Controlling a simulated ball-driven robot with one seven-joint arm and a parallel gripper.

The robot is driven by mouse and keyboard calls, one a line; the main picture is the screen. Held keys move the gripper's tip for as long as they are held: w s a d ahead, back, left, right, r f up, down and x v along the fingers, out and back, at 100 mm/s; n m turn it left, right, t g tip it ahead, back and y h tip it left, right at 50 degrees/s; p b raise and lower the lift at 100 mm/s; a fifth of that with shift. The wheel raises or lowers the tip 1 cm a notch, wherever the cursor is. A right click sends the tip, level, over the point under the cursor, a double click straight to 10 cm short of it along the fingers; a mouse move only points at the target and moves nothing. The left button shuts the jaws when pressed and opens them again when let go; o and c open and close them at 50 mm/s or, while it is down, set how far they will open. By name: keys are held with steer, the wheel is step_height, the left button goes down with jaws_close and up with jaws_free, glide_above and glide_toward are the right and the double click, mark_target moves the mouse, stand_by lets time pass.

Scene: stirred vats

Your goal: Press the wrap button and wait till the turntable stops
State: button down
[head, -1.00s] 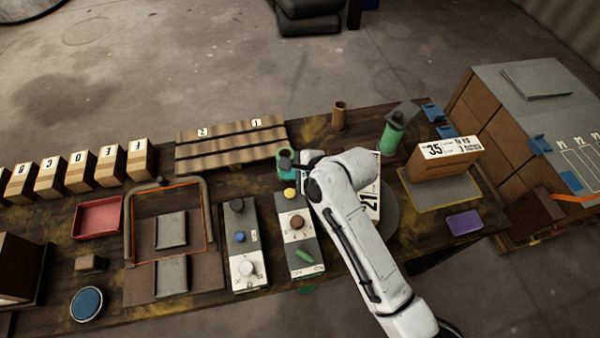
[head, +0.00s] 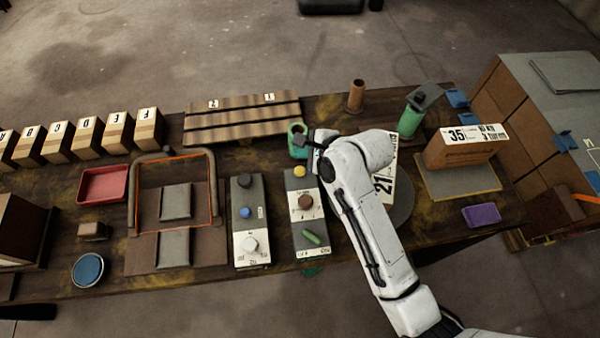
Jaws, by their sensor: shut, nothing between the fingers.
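A panel (head: 309,236) left of my arm carries a yellow button (head: 299,171), a brown knob and a green switch. A second panel (head: 246,190) to its left carries a blue button (head: 245,212), a dark knob and a white knob. The labels are too small to tell which is the wrap button. The grey round turntable (head: 402,206) lies right of my arm and bears a box marked 21 (head: 384,184); both are partly hidden by my arm. My gripper (head: 317,140) is shut and empty, beyond and right of the yellow button, apart from it. Its fingertips are mostly hidden.
A green ring-shaped holder (head: 296,141) stands close left of my gripper. A green bottle-like thing (head: 411,121) and a brown cup (head: 356,96) stand at the back. A box marked 35 (head: 465,147) sits on a mat at right. A slatted rack (head: 240,120) lies at the back left.

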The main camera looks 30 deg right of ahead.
mark_target(302, 172)
step_height(302, 172, down, 4)
steer(key=b, duration=0.3)
steer(key=shift+b, duration=0.35)
steer(key=shift+f, duration=0.95)
stand_by(0.9)
steer(key=shift+f, duration=0.4)
steer(key=shift+f, duration=0.6)
stand_by(0.9)
steer(key=shift+r, duration=0.1)
steer(key=shift+r+p, duration=0.95)
steer(key=shift+p, duration=0.2)
